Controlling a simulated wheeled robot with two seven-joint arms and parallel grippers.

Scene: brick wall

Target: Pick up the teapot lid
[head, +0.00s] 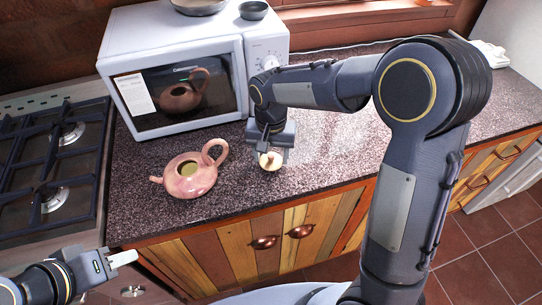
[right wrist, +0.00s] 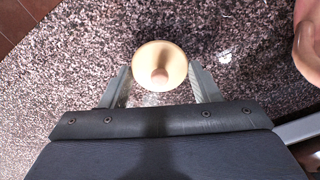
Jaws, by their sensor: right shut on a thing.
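The teapot lid (head: 270,161) is small, round and pale beige with a knob. My right gripper (head: 269,150) points down over the countertop and is shut on the lid. In the right wrist view, the lid (right wrist: 160,62) sits between the two fingers of my right gripper (right wrist: 160,82). I cannot tell whether the lid touches the counter. The pinkish-brown teapot (head: 188,183) stands to its left, its round top opening uncovered. Part of the teapot (right wrist: 308,42) shows at the right wrist view's edge. My left gripper (head: 122,259) is low at the left, away from both; its opening is unclear.
A white microwave (head: 180,125) stands behind the teapot, with bowls on top. A gas stove (head: 50,170) is at the left. The speckled countertop (head: 330,165) is clear right of the lid. Wooden cabinets (head: 230,250) are below the counter's front edge.

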